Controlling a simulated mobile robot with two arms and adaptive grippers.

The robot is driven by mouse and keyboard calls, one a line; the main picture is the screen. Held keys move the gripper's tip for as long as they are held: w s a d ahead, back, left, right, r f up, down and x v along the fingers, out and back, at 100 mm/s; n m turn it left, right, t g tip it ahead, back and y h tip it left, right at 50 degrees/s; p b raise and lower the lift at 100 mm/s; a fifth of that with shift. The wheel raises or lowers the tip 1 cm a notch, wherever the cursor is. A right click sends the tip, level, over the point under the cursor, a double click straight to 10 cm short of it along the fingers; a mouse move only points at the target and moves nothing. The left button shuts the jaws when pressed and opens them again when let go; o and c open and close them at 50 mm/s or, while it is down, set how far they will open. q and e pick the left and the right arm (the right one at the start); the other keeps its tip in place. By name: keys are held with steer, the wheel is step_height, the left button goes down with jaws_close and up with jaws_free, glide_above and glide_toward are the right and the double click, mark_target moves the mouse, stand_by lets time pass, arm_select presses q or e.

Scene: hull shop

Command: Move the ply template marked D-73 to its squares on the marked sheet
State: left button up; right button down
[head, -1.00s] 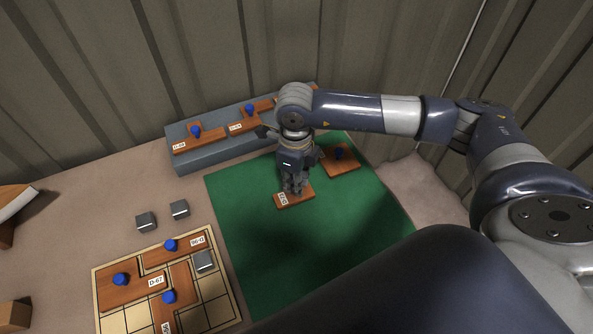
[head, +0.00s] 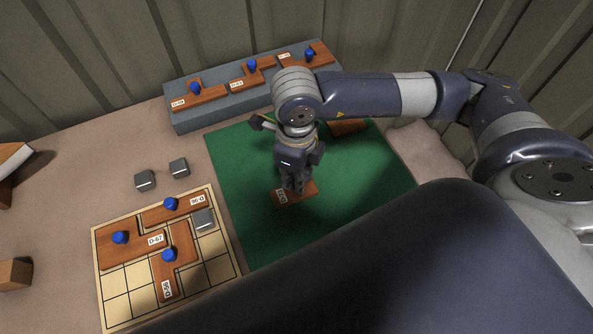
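The marked sheet (head: 118,318) is a pale gridded board at lower left. Three brown templates with blue knobs lie on it: D-67 (head: 108,248), one at the back (head: 188,210) and one upright in the middle (head: 187,245). My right gripper (head: 296,187) is over the green mat, its fingers shut on a small brown template (head: 309,190). That template's white label is too small to read surely. Its knob is hidden between the fingers; it appears held above the mat. My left gripper is not in view.
A grey ledge (head: 190,124) at the back carries three templates. Another template (head: 346,127) on the green mat (head: 235,165) is partly behind my arm. Front squares are bare.

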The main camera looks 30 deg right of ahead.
steer(key=shift+r+p, duration=1.85)
steer(key=shift+r, duration=1.75)
steer(key=shift+f, duration=0.1)
